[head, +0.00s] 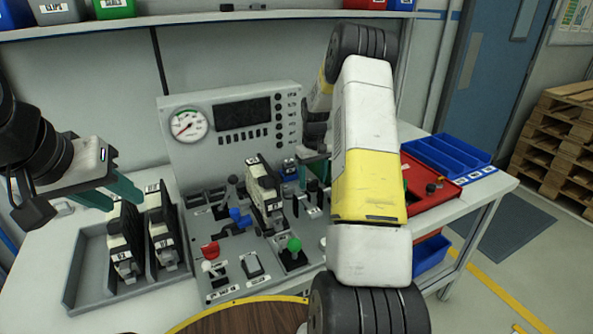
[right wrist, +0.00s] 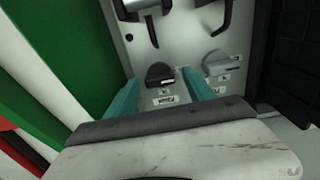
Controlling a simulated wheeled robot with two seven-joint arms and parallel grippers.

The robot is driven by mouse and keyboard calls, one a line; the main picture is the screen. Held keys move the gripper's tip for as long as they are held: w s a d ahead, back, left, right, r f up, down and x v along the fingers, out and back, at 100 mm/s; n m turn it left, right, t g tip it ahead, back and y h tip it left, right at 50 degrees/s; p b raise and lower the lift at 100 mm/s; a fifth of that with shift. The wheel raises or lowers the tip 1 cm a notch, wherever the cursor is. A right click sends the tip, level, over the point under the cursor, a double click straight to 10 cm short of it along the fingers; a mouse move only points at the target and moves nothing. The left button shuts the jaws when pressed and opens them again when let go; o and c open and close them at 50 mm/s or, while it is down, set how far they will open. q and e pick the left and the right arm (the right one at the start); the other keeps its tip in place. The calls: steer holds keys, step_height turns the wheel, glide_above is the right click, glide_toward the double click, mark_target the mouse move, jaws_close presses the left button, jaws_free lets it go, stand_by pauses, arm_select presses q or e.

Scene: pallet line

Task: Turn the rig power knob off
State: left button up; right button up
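The rig (head: 235,120) is a grey console with a gauge, a dark display and a deck of switches and levers. In the right wrist view, a black knob (right wrist: 160,74) with small labels below it sits between the teal fingers of my right gripper (right wrist: 161,80). The fingers are apart, with no clear contact on the knob. The labels are too small to read, so I cannot tell whether this is the power knob. In the head view my right arm hides part of the deck. My left gripper (head: 108,193) is open and empty above the left tray.
A grey tray (head: 85,275) holds dark labelled modules at the left. The deck carries a green-knobbed lever (head: 294,245), a red switch (head: 210,251) and a blue handle (head: 240,218). A grey knob (right wrist: 216,62) sits close beside the right finger. Blue bins (head: 448,158) stand at the right.

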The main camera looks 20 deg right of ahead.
step_height(320, 180, up, 7)
steer(key=shift+r, duration=0.4)
stand_by(0.4)
steer(key=shift+a+r, duration=0.15)
steer(key=shift+r, duration=0.1)
step_height(320, 180, up, 10)
steer(key=t, duration=0.2)
glide_above(313, 180)
steer(key=s+a, duration=0.6)
steer(key=s+a+r+t, duration=0.1)
steer(key=s+a+r, duration=0.3)
steer(key=s+r, duration=0.3)
steer(key=s+a+r+t+y, duration=0.1)
steer(key=s+a, duration=0.2)
steer(key=s, duration=0.6)
steer(key=s+a+m+t+y, duration=0.1)
steer(key=s+a, duration=0.3)
steer(key=s, duration=0.6)
steer(key=shift+s+a+r+t, duration=0.15)
steer(key=shift+s+r+t, duration=0.15)
steer(key=shift+t, duration=0.3)
